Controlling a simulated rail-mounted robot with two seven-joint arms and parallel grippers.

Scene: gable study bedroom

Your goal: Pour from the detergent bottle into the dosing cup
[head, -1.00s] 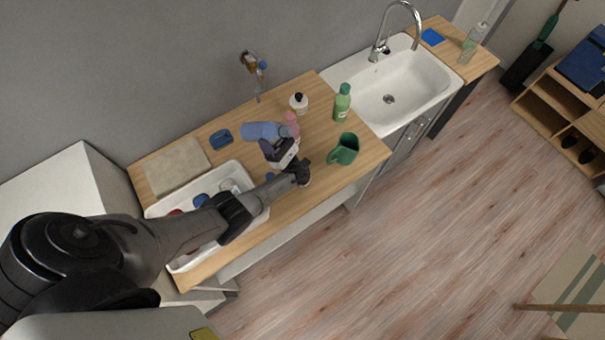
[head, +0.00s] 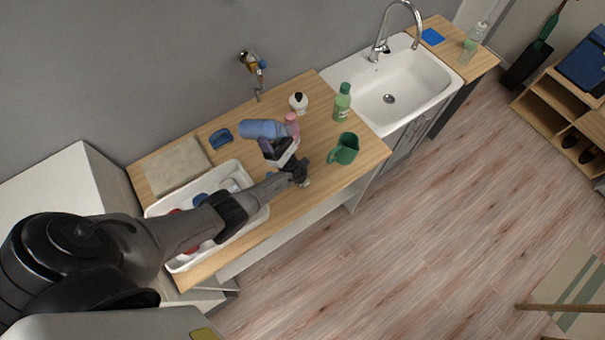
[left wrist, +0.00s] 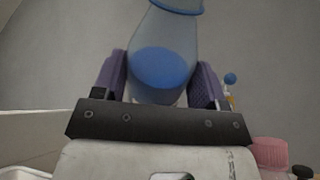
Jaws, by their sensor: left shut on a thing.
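The detergent bottle appears to be the translucent blue one (head: 260,129) in my left gripper (head: 274,147), over the wooden counter. It lies tilted, close to level across the picture in the head view. In the left wrist view the bottle (left wrist: 165,60) sits between the two purple fingers, with a darker blue oval area on it and a blue rim at the top edge. I cannot make out a dosing cup for certain; a small blue thing (head: 270,175) shows partly behind my left wrist. My right gripper is not in view.
A pink bottle (head: 292,122) stands close by the held bottle. A white bottle (head: 298,104), a green bottle (head: 342,103) and a green mug (head: 344,149) stand to the right. A white tub (head: 160,208) with several items lies under my arm. The sink (head: 425,75) is beyond.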

